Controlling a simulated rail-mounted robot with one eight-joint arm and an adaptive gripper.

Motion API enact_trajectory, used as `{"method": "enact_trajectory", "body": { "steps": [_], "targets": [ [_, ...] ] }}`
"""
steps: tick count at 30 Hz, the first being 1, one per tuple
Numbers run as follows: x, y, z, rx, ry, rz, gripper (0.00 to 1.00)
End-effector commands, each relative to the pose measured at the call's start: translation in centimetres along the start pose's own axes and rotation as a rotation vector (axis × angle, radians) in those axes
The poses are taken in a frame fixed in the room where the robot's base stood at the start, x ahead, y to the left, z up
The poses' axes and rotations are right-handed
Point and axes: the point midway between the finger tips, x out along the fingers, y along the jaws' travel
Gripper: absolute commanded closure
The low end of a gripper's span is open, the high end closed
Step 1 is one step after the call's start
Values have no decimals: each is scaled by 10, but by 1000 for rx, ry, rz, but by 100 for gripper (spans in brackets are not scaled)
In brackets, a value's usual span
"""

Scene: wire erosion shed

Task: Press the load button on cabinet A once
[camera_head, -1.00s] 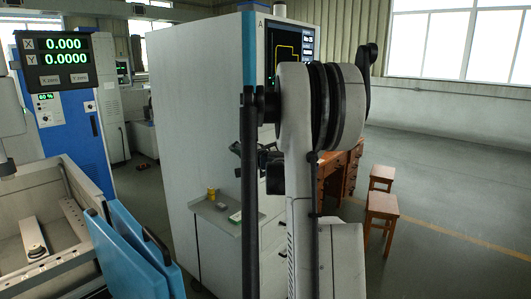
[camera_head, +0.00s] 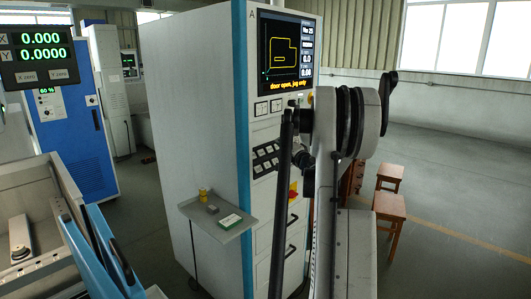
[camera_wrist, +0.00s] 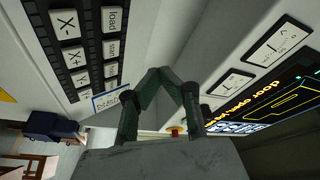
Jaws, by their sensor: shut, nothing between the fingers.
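Cabinet A (camera_head: 190,130) is tall and white with a blue corner strip and the letter A at the top. Its screen (camera_head: 285,55) reads "door open, jog only". Below it is a dark keypad (camera_head: 266,158), partly beside my arm. In the wrist view, the load button (camera_wrist: 113,19) is a pale key, printed "load", in the keypad's right column at the upper left. My gripper (camera_wrist: 160,74) is shut and empty, its fingertips to the right of and below the load button in that picture. They appear apart from the keypad. My arm hides part of the cabinet front in the head view.
A small shelf (camera_head: 220,222) with a few small items juts from the cabinet's side. A red and yellow switch (camera_head: 293,190) is below the keypad. A blue panel (camera_head: 95,255) and a machine bed stand at the left. Wooden stools (camera_head: 389,207) stand at the right; the floor beyond is clear.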

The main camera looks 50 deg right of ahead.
Motion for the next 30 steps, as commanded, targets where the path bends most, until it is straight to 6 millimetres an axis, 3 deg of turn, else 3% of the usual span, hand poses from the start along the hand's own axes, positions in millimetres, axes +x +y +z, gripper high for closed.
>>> {"method": "enact_trajectory", "body": {
  "steps": [11,30],
  "targets": [
    [4,3,3,0,-1,0,100],
    [53,41,40,0,-1,0,100]
  ]
}}
